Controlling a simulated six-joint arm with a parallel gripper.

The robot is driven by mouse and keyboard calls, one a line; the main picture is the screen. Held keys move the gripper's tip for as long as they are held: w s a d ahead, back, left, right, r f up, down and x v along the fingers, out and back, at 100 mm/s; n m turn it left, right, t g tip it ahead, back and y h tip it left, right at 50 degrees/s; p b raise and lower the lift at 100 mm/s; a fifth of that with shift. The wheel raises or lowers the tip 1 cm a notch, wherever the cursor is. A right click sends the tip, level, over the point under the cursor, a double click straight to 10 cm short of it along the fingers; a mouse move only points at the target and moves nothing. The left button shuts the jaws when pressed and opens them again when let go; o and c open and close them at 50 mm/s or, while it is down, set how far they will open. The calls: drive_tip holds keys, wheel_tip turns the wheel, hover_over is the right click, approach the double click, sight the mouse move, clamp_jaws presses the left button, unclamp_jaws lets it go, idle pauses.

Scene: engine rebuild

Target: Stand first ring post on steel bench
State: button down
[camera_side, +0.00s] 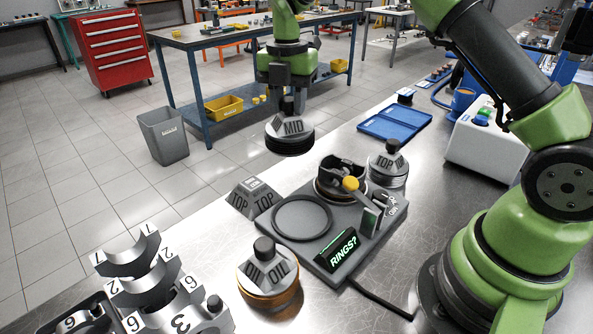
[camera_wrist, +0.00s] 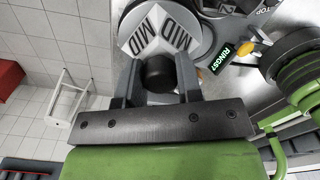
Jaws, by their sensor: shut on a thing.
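My gripper (camera_side: 290,97) points down, shut on the black knob of the ring post marked MID (camera_side: 290,132). The post hangs upright in the air, its dark rings at the bottom, near the far edge of the steel bench (camera_side: 440,150). The wrist view also shows the MID post (camera_wrist: 165,32), with the knob between my fingers (camera_wrist: 158,78). A post marked OIL (camera_side: 268,280) stands at the front of the bench. A post marked TOP (camera_side: 388,168) stands behind the ring fixture (camera_side: 320,255).
The fixture carries an open ring, a piston-like part with a yellow knob, and a "RINGS?" display (camera_side: 338,250). A grey TOP block (camera_side: 252,197) sits at its left. Numbered bearing shells (camera_side: 150,280) fill the front left. A blue tray (camera_side: 395,122) lies farther back.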

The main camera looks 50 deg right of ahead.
drive_tip(key=w+d+f+m, duration=0.1)
drive_tip(key=w+d+m, duration=0.2)
drive_tip(key=d+m, duration=0.15)
drive_tip(key=shift+n, duration=0.35)
drive_tip(key=f, duration=0.6)
drive_tip(key=d+f, duration=0.1)
drive_tip(key=f, duration=0.3)
drive_tip(key=shift+w, duration=0.1)
drive_tip(key=shift+f, duration=0.1)
drive_tip(key=shift+f, duration=0.1)
drive_tip(key=c, duration=0.8)
unclamp_jaws()
